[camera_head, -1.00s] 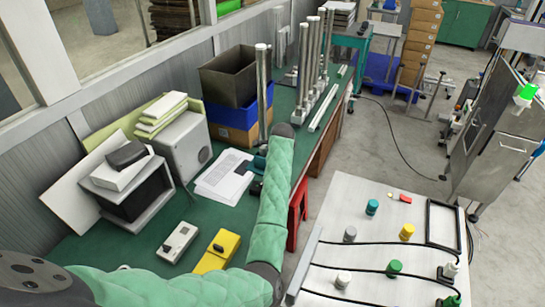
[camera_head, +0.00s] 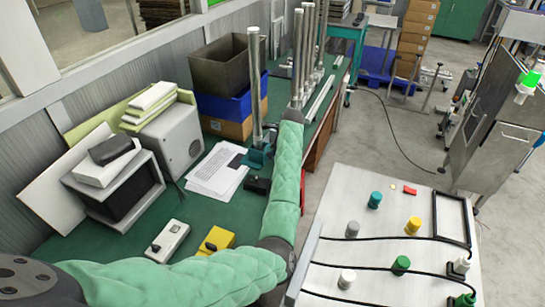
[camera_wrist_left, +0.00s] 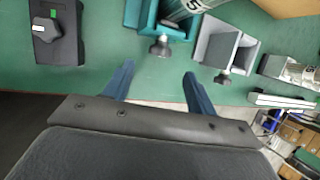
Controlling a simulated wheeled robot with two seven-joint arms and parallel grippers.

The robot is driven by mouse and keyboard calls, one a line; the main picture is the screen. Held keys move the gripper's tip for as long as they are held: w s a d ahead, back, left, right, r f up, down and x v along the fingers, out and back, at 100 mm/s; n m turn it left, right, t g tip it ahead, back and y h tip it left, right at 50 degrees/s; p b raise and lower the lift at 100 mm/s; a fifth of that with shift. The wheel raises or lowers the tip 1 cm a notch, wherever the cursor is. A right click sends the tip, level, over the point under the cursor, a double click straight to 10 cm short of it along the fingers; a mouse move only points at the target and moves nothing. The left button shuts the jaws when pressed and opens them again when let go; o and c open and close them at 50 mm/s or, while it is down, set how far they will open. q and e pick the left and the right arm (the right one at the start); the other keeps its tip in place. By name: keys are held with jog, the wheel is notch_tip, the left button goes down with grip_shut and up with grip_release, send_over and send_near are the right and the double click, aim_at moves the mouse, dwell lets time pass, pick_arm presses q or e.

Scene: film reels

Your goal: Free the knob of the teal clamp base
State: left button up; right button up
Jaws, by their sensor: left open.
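The teal clamp base (camera_head: 257,157) stands on the green bench at the foot of a metal post (camera_head: 255,85). In the left wrist view the teal clamp base (camera_wrist_left: 148,17) is at the top, around a post marked with a 5. Its dark knob (camera_wrist_left: 160,47) sticks out toward my left gripper (camera_wrist_left: 158,82). The blue fingers are open and empty, one on each side of the knob's line and short of it. In the head view my left arm reaches along the bench and its gripper is hidden. My right gripper is not in view.
A grey clamp base (camera_wrist_left: 222,50) with its own knob stands close to the right in the wrist view. A black box (camera_wrist_left: 57,35) with a green mark lies to the left. Several metal posts (camera_head: 306,50) stand further along the bench. Papers (camera_head: 215,175) lie beside the teal base.

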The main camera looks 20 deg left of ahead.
pick_arm(q)
jog(key=shift+p+x, duration=1.2)
jog(key=shift+x, duration=2.7)
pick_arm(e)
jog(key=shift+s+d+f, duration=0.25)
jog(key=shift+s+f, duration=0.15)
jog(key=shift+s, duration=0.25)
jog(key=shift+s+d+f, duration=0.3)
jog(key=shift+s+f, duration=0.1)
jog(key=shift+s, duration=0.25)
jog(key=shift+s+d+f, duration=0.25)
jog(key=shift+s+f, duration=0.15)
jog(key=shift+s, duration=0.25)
pick_arm(q)
jog(key=c, duration=1)
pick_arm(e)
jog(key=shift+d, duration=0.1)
